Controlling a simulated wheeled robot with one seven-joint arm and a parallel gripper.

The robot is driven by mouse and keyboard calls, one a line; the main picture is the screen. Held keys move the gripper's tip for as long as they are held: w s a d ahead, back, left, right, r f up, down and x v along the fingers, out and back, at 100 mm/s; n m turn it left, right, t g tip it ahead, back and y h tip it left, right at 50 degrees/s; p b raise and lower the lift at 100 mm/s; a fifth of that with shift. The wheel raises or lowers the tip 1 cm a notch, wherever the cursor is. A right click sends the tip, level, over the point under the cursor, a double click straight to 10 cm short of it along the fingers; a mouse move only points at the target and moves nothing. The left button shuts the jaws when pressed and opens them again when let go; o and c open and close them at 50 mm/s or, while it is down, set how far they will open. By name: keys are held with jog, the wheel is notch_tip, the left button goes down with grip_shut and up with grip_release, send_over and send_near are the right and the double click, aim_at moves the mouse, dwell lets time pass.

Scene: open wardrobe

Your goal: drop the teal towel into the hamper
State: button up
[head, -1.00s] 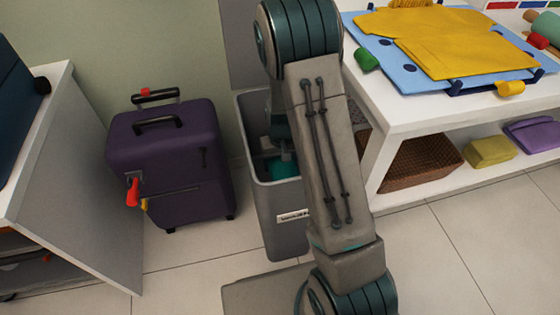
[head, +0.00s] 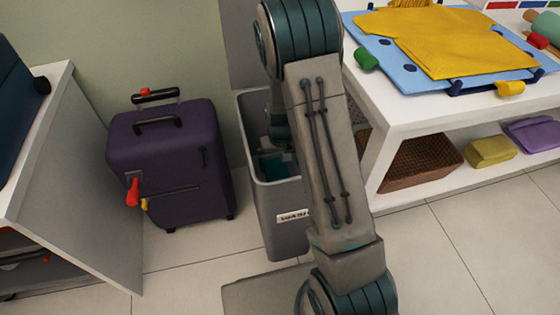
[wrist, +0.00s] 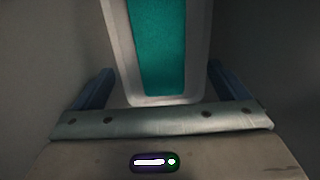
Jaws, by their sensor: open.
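The teal towel, with a pale border, shows in the wrist view (wrist: 162,45) between and beyond the fingers of my gripper (wrist: 158,72). The fingers are spread wide, with gaps between them and the towel's sides. In the head view, a patch of the towel (head: 276,166) shows low inside the grey hamper (head: 284,228). My arm reaches down into the hamper and hides its right side and most of my gripper. Dim grey walls surround the towel in the wrist view.
A purple suitcase (head: 175,165) stands left of the hamper. A white shelf unit (head: 420,118) on the right holds a blue board (head: 410,75) with a yellow garment (head: 460,50). A wicker basket (head: 420,163) sits on its lower shelf. Tiled floor (head: 450,240) is clear in front.

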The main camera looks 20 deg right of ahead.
notch_tip(320, 180, up, 9)
jog(key=p, duration=0.7)
dwell(0.5)
